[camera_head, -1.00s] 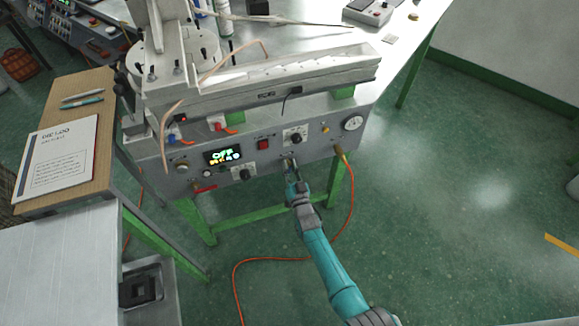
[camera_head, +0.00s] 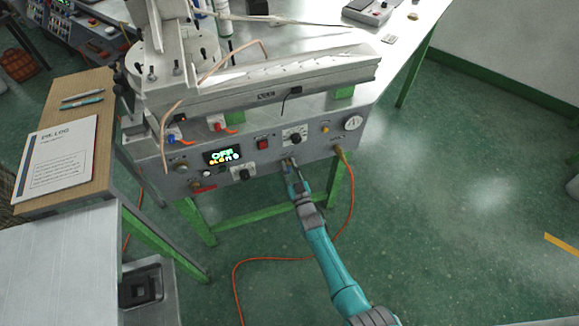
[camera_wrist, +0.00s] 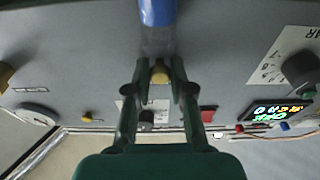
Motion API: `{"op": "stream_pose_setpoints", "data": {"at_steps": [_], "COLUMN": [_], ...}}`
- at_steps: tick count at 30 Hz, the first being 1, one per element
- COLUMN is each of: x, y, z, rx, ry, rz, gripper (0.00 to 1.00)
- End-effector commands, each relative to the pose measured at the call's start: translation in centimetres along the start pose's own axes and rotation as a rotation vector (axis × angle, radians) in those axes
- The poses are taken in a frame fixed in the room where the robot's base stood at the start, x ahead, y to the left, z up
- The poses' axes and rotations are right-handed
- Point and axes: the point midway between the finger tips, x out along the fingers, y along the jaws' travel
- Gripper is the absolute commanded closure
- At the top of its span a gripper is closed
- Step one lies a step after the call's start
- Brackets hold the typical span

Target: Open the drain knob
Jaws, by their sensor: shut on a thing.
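The drain knob (camera_wrist: 160,72) seems to be the small brass-coloured piece on the front of the grey machine, with a metal stem and a blue end (camera_wrist: 157,12) above it in the wrist view. My gripper (camera_wrist: 160,78) has its two dark fingers closed on either side of the brass-coloured piece. In the head view my gripper (camera_head: 291,166) is at the lower edge of the machine's front panel (camera_head: 270,165), below a black dial. The fingers and arm hide the knob there, so its turn cannot be told.
The panel carries a lit display (camera_head: 222,157), a red switch (camera_head: 262,143), a black dial (camera_head: 295,136) and a round gauge (camera_head: 352,123). An orange hose (camera_head: 352,195) hangs right of my gripper. A wooden board (camera_head: 85,165) with papers stands left.

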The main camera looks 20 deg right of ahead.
Motion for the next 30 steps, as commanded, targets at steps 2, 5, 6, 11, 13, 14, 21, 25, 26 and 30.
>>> {"op": "stream_pose_setpoints", "data": {"at_steps": [2,5,6,11,13,14,21,25,26,30], "x": [-0.1,-0.1,-0.1,0.0,0.0,0.0,-1.6,-3.8,-4.4,-7.2], "y": [0.0,0.0,0.0,0.0,0.0,0.0,0.0,0.0,0.0,0.0], "z": [0.1,0.1,0.1,0.1,0.0,0.0,0.1,0.2,0.1,0.1], "rx": [0.0,0.0,0.0,0.001,0.001,0.001,0.001,0.001,0.001,0.001], "ry": [-0.003,-0.002,-0.002,-0.001,-0.001,-0.001,-0.002,-0.003,-0.003,-0.003], "rz": [0.0,0.0,0.0,0.0,0.0,0.0,0.0,0.0,0.0,0.0], "gripper": [1.0,0.61,0.53,0.53,0.53,0.53,0.53,0.53,0.53,0.53]}}
